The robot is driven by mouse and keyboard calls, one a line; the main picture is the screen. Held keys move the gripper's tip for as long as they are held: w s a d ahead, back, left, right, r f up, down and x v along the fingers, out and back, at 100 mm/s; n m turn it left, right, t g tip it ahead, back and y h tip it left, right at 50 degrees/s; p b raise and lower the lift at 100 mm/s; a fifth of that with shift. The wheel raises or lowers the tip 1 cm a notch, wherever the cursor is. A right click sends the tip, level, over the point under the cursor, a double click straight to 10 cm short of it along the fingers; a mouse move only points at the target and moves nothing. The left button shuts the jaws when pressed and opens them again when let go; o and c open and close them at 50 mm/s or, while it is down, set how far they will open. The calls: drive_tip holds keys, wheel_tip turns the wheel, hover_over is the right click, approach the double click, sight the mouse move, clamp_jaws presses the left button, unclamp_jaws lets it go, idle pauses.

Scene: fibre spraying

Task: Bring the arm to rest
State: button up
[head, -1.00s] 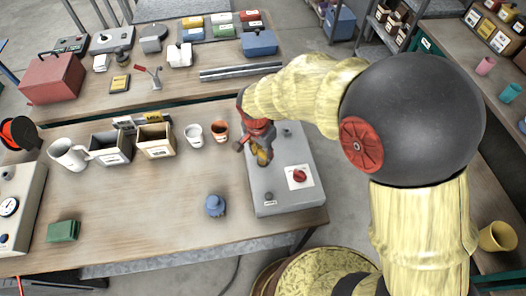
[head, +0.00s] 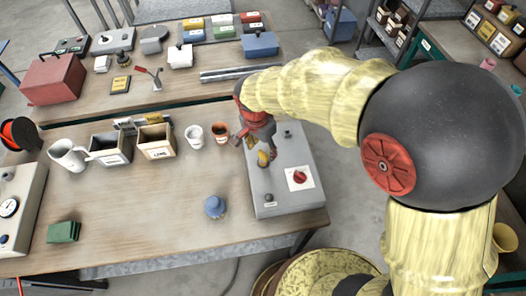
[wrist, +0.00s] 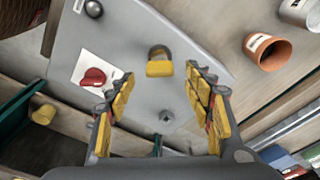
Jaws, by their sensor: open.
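My gripper (wrist: 160,80) is open, its two yellow-padded fingers apart with nothing between them. In the head view my gripper (head: 256,148) hangs over the back left part of a grey control box (head: 276,205). The grey box also fills the middle of the wrist view (wrist: 140,35). On it are a red knob (wrist: 94,76) on a white plate and a yellow, lock-like piece (wrist: 159,67) ahead of the fingertips. The red knob also shows in the head view (head: 300,177). In the head view the fingertips are small and partly hidden.
An orange cup (head: 220,134) and a white cup (head: 194,135) stand left of my gripper. A blue knobbed object (head: 214,207) sits left of the box. Labelled bins (head: 155,142) and a white mug (head: 67,155) are farther left. The front middle of the table (head: 140,210) is clear.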

wheel_tip(320, 180, up, 8)
drive_tip(key=shift+s+a, duration=0.3)
drive_tip(key=shift+s, duration=0.1)
